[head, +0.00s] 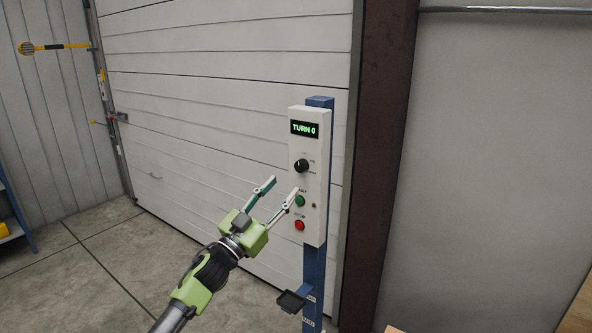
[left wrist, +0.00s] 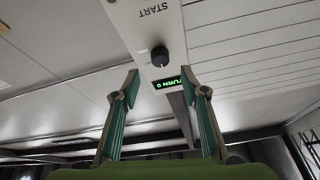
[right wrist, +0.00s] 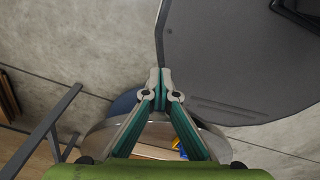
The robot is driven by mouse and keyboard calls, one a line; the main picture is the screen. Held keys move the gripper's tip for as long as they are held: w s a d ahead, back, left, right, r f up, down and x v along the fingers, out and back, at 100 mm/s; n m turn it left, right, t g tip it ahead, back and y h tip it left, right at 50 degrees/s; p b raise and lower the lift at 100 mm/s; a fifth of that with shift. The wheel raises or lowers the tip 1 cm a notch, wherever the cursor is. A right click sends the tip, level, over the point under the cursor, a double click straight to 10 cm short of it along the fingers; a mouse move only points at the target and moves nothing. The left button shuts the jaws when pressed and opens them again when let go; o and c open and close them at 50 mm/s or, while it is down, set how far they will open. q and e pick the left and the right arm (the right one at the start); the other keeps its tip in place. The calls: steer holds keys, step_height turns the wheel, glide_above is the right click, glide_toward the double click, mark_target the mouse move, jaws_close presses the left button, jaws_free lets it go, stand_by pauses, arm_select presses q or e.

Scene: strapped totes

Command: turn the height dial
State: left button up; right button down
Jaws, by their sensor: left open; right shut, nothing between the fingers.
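The height dial (head: 301,166) is a round black knob on a white control panel (head: 311,235), below a display that reads "TURN 0". A green button (head: 300,201) and a red button (head: 299,225) sit below the dial. My left gripper (head: 282,188) is open and empty, in front of the panel and a little below the dial. In the left wrist view the dial (left wrist: 160,56) shows beyond and between the spread fingertips (left wrist: 166,80), apart from them. My right gripper (right wrist: 163,72) is shut and empty, and shows only in the right wrist view.
The panel stands on a blue post (head: 314,275) with a small black tray (head: 291,301) low on it. A large white sectional door (head: 220,100) is behind. A dark brown column (head: 380,150) stands to the right. Open concrete floor (head: 60,285) lies at the left.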

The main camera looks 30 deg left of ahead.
mark_target(299, 169)
arm_select(q)
steer(key=p+x, duration=0.1)
steer(key=x, duration=0.4)
steer(key=shift+w+d+r, duration=0.1)
steer(key=shift+w+r, duration=0.15)
steer(key=shift+w, duration=0.05)
steer(key=shift+x, duration=0.8)
steer(key=shift+f, duration=0.1)
arm_select(e)
steer(key=shift+w+r, duration=0.6)
steer(key=shift+r, duration=0.3)
arm_select(q)
steer(key=c, duration=1.1)
arm_select(e)
steer(key=shift+a, duration=0.15)
